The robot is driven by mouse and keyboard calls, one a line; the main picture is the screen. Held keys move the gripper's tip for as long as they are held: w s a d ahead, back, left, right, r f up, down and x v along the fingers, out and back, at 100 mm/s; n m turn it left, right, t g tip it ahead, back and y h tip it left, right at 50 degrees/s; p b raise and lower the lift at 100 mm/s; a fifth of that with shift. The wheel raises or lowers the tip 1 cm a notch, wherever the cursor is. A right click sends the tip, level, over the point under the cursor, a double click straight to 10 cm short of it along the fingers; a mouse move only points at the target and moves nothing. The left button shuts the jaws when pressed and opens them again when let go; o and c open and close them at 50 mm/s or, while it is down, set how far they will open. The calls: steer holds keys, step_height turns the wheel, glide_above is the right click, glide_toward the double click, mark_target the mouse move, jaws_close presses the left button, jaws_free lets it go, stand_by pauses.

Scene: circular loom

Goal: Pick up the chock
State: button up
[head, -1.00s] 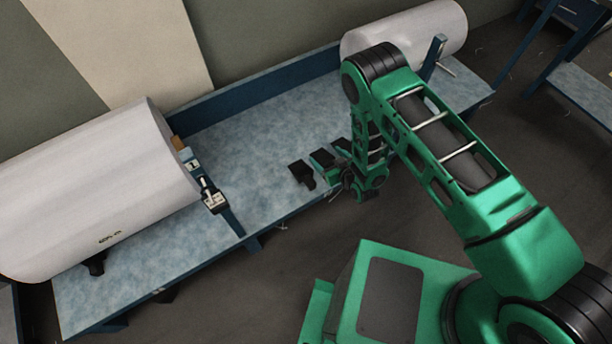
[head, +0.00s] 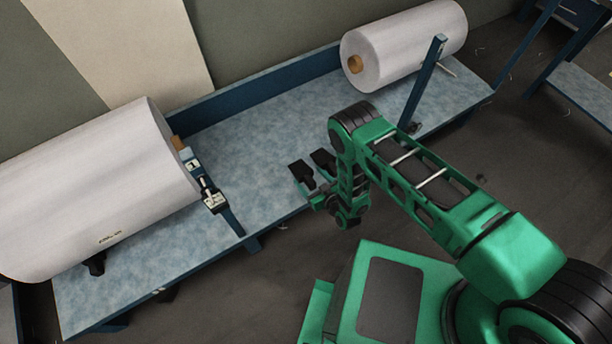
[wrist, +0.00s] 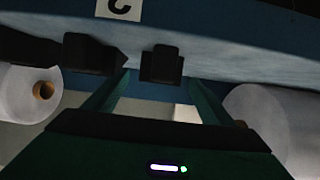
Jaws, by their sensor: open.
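Several dark blocks lie in a row near the front edge of the table (head: 265,185). The leftmost, the chock lined up with my jaws, is a small black block (head: 301,172). In the wrist view this chock (wrist: 162,65) appears in the gap between my fingers, at or just beyond their tips. I cannot tell whether the fingers reach around it. My gripper (head: 312,197) is green, open and empty, at the table's front edge beside the chock. It also shows in the wrist view (wrist: 160,82). My forearm hides part of the row.
A second black block (head: 322,160) sits close to the right of the chock; it shows to the left in the wrist view (wrist: 92,52). A large white roll (head: 90,185) is at left, a smaller roll (head: 410,45) at back right. A blue post (head: 422,85) stands at right.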

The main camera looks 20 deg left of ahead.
mark_target(306, 176)
steer(key=x, duration=0.5)
steer(key=shift+d+f, duration=0.1)
steer(key=shift+f, duration=0.1)
steer(key=shift+s, duration=0.1)
steer(key=c, duration=1.4)
